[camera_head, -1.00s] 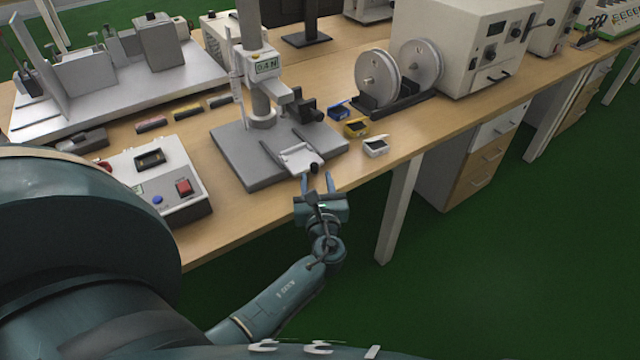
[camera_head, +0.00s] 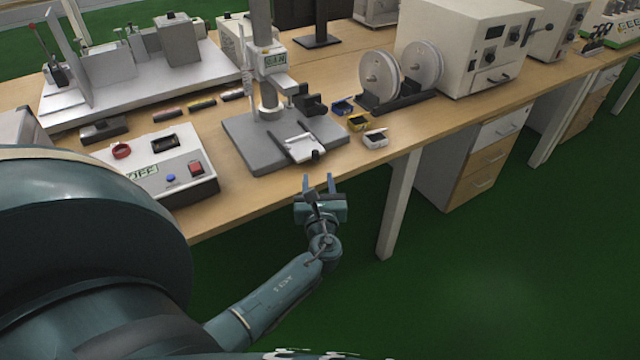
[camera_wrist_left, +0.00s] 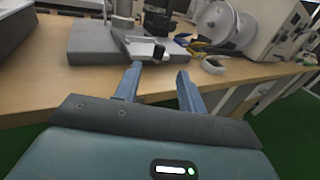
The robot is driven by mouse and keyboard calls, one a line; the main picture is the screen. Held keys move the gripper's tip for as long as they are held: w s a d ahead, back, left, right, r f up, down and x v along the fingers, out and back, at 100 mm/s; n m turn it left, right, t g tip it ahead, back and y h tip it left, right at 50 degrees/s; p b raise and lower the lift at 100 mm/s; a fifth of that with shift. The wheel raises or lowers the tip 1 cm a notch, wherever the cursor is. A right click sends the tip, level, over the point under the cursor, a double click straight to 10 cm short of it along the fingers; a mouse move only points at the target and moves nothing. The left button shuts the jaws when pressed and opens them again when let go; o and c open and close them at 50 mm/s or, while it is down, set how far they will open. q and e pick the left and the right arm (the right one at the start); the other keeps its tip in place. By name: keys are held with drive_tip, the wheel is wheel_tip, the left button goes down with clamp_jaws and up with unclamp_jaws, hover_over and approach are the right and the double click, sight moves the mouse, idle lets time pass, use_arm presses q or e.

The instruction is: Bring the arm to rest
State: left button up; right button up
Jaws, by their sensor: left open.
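My left gripper (camera_head: 318,184) is open and empty, in front of the table's front edge in the head view. Its two blue fingers (camera_wrist_left: 157,84) also show in the left wrist view, apart with nothing between them. Behind the fingers is the grey test stand (camera_head: 240,146) with its column and a small light plate at its front. The fingers look clear of the stand. My right gripper is not in view.
Green floor (camera_head: 460,270) lies open in front of the table.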

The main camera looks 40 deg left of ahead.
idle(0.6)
use_arm(q)
drive_tip(key=s+d+f+n+g+h+p, duration=0.2)
drive_tip(key=s+d+f+n+h+p, duration=0.1)
drive_tip(key=s+d+f+n+h, duration=0.55)
drive_tip(key=s+d+r+n+g+h+p, duration=0.1)
drive_tip(key=s+d+r+n+h, duration=0.5)
drive_tip(key=s+d+n, duration=0.7)
drive_tip(key=n+p, duration=0.1)
drive_tip(key=n, duration=0.2)
drive_tip(key=shift+p, duration=0.3)
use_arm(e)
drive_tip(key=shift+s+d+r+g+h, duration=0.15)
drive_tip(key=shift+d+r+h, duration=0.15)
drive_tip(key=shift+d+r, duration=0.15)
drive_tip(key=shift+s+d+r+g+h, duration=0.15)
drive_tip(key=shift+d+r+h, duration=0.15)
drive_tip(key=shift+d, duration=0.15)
use_arm(q)
drive_tip(key=shift+w+a+n+h, duration=0.1)
drive_tip(key=shift+n+h, duration=0.15)
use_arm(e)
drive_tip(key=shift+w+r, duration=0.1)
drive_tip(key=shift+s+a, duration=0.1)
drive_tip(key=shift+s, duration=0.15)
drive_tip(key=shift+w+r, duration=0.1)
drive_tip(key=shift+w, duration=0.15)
